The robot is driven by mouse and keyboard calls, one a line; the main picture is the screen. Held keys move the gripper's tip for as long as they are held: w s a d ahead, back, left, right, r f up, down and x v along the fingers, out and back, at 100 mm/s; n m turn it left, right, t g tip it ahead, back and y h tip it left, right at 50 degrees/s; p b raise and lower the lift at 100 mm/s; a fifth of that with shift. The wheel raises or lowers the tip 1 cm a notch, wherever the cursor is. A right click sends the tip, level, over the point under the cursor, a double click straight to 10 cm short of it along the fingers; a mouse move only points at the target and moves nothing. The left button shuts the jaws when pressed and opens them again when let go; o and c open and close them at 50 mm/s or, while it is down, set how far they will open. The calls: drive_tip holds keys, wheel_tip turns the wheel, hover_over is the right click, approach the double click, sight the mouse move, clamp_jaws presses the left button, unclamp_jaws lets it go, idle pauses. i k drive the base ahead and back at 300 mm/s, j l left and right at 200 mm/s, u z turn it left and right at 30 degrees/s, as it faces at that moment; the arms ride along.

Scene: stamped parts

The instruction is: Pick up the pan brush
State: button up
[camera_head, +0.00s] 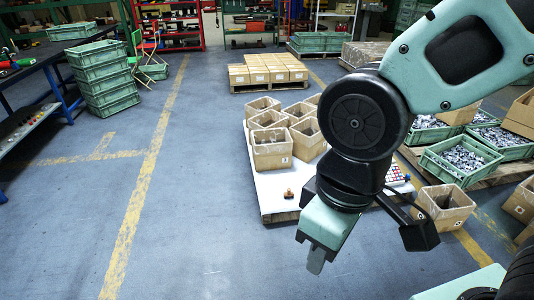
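A small brown object with a dark base (288,194) sits on the white-topped low platform (270,180), near its front. It may be the pan brush, but it is too small for me to be sure. My gripper (316,262) points down over the floor, in front of the platform and to the right of the small object in the picture. It is apart from the object. The fingers show edge-on, so I cannot tell whether they are open. My arm hides part of the platform's right side.
Several open cardboard boxes (271,148) stand on the platform behind the small object. Another open box (443,207) stands to the right. Green crates of metal parts (460,160) are on a pallet at right. The blue-grey floor (200,220) at left is clear.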

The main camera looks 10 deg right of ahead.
sight(289, 195)
drive_tip(key=i, duration=1.95)
drive_tip(key=i+z, duration=0.2)
drive_tip(key=i, duration=0.3)
